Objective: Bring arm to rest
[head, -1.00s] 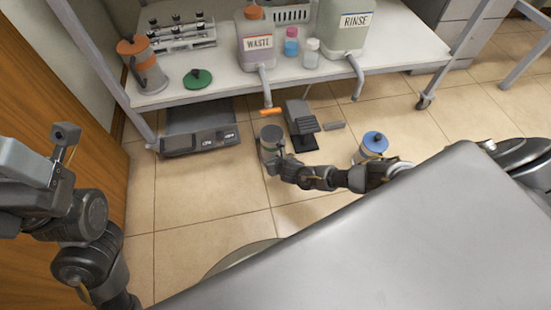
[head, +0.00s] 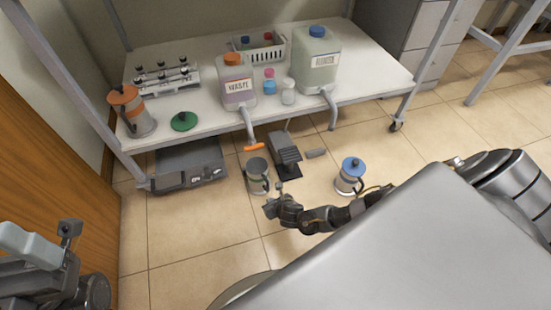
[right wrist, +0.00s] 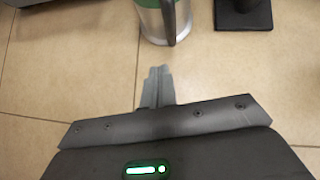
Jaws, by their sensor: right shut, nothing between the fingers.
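My right gripper (head: 279,189) is low over the tiled floor in the head view, just in front of a metal pot (head: 257,177). Its fingers also show in the right wrist view (right wrist: 157,85), pressed together with nothing between them. The pot appears beyond the fingertips there (right wrist: 163,18), apart from them, with its dark handle facing me. My left arm (head: 50,270) is at the lower left of the head view; its fingers are not in view.
A blue-lidded pot (head: 350,178) stands right of my right gripper. A black stand (head: 285,155) and a grey scale (head: 185,175) are near the shelf (head: 210,118), which holds the waste jug (head: 238,90), the rinse jug (head: 315,65) and an orange-lidded pot (head: 133,115).

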